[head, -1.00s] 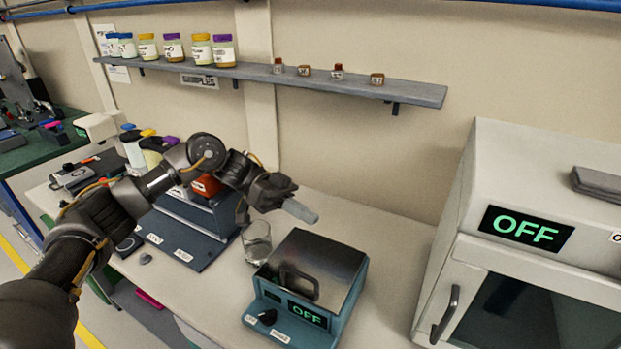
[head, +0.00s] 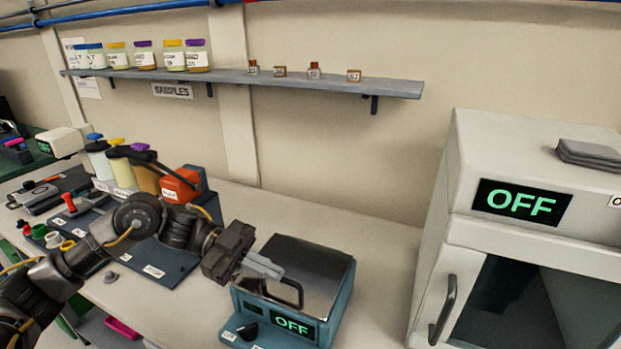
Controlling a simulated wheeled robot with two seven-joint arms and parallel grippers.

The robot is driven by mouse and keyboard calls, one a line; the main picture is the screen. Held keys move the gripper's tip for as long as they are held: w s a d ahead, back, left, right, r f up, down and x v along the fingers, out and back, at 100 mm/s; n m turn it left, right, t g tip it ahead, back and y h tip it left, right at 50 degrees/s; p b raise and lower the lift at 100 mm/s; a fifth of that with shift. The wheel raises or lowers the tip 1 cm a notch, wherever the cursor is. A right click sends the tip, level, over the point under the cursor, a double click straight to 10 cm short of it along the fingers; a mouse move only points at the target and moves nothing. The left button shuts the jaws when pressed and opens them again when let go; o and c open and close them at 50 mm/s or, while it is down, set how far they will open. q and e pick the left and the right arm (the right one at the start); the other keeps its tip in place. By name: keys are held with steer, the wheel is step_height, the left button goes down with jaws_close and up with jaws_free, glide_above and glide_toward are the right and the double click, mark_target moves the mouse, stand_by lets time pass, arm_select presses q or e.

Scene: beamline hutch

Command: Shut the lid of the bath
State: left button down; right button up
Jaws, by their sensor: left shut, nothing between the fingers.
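The bath (head: 334,318) is a teal box with a green OFF display on its front, on the bench at the lower middle. Its dark steel lid (head: 312,265) lies flat over the top, and I see no gap under it. A dark loop handle (head: 290,288) is at the lid's front left. My left gripper (head: 268,267) is shut and empty, its grey fingertips over the lid's left side, just behind the handle. I cannot tell whether they touch the lid. My right gripper is not in view.
A large white oven (head: 480,240) with an OFF display stands on the right. Bottles and an orange device (head: 180,186) stand behind my left arm. A wall shelf (head: 330,88) holds jars and small vials. The bench between bath and oven is clear.

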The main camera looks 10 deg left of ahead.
arm_select(q)
steer(key=shift+f, duration=0.1)
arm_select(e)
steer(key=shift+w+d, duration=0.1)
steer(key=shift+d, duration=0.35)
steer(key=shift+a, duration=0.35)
